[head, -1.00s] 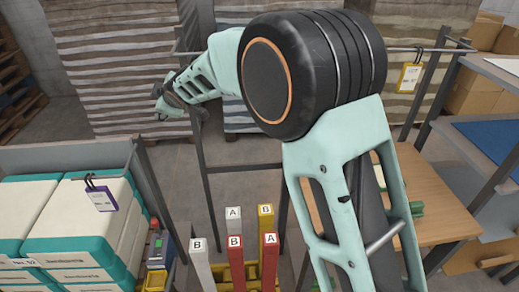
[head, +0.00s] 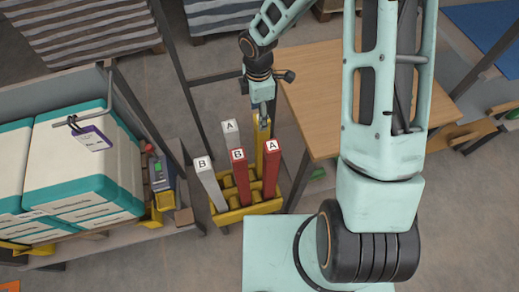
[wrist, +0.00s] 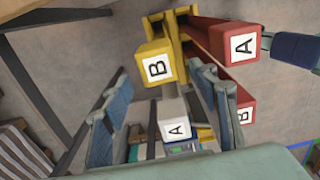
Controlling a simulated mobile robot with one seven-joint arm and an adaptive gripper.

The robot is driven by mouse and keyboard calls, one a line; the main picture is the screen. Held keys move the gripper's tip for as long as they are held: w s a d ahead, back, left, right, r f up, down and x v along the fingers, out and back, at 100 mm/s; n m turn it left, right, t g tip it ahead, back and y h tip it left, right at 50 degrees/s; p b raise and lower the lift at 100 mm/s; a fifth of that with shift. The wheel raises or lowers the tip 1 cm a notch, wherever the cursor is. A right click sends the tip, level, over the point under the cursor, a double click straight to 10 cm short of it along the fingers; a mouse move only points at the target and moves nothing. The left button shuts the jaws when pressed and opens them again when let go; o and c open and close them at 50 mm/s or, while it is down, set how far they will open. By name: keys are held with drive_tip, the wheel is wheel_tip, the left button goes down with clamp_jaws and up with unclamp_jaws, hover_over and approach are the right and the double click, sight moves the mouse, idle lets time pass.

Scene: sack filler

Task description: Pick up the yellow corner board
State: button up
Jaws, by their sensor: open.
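The yellow corner board (head: 260,152) stands upright at the back of a yellow holder (head: 250,208), its top partly hidden by my gripper (head: 262,112). In the wrist view its end, labelled B (wrist: 157,68), faces the camera near the tips of my open gripper (wrist: 162,88). The two fingers are on either side of it and nothing is seen held. A white board A (head: 231,138) and white board B (head: 203,165) stand to the left. A red board B (head: 240,160) and red board A (head: 271,150) stand in front.
A wooden table (head: 325,95) is close on the right. On the left is a shelf with white and teal sacks (head: 85,150) and a small device (head: 158,175). A dark metal post (head: 180,85) rises behind the holder.

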sight(259, 137)
drive_tip(key=shift+d+f+p, duration=0.1)
drive_tip(key=shift+f+p, duration=0.25)
drive_tip(key=shift+f, duration=3.35)
drive_tip(key=shift+c, duration=0.6)
clamp_jaws()
